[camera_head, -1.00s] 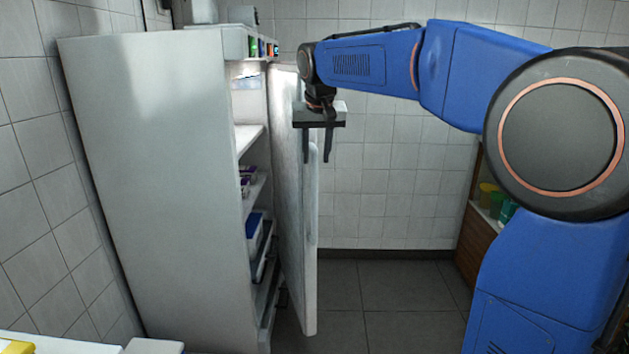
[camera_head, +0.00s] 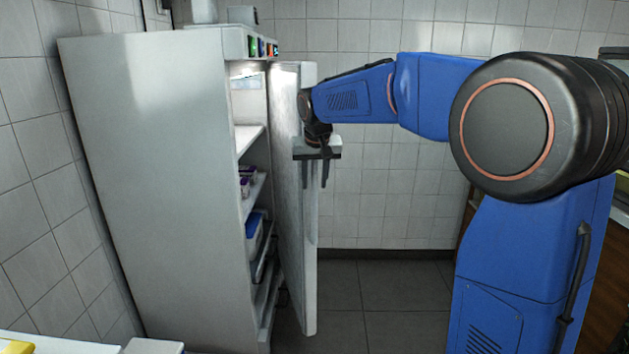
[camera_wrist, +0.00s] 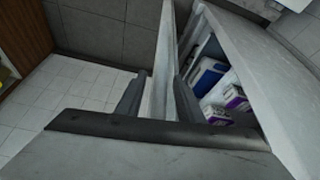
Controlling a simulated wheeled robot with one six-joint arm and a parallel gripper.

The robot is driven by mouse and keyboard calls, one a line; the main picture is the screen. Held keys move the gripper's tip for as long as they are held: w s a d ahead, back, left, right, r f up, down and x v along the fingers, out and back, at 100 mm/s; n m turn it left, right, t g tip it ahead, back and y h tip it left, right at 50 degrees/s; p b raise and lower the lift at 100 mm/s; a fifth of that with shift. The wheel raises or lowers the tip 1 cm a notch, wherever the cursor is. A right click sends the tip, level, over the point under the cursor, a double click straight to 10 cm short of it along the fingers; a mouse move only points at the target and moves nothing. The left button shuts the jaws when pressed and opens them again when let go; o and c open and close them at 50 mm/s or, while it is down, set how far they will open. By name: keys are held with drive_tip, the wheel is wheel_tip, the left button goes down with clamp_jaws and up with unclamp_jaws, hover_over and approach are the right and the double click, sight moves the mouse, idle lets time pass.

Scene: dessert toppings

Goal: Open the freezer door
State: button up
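The tall white freezer (camera_head: 160,190) stands at the left in the head view. Its door (camera_head: 290,215) is partly open, with shelves visible inside. A slim vertical handle (camera_head: 311,195) runs along the door's outer side. My gripper (camera_head: 316,178) points down beside the door's free side at handle height. In the wrist view, the two dark fingers of my gripper (camera_wrist: 158,96) are apart, with the pale upright handle (camera_wrist: 158,98) and door edge (camera_wrist: 167,55) showing between them. I cannot tell whether either finger touches the door or handle.
Boxes and a blue-lidded container (camera_head: 254,232) sit on the freezer shelves. Tiled walls are at the left and back. The dark floor (camera_head: 390,300) right of the door is clear. A wooden cabinet (camera_head: 595,300) stands at the right.

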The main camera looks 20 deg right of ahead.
clamp_jaws()
drive_tip(key=shift+d, duration=0.1)
drive_tip(key=w+d+n, duration=0.2)
drive_tip(key=w+d, duration=0.3)
drive_tip(key=d, duration=0.8)
drive_tip(key=w+d+n+y, duration=0.1)
drive_tip(key=w+d, duration=0.4)
drive_tip(key=d, duration=0.8)
drive_tip(key=w+d+n+y, duration=0.1)
drive_tip(key=w+d, duration=0.4)
drive_tip(key=d, duration=0.8)
drive_tip(key=shift+w+n, duration=0.35)
drive_tip(key=shift+n, duration=0.45)
unclamp_jaws()
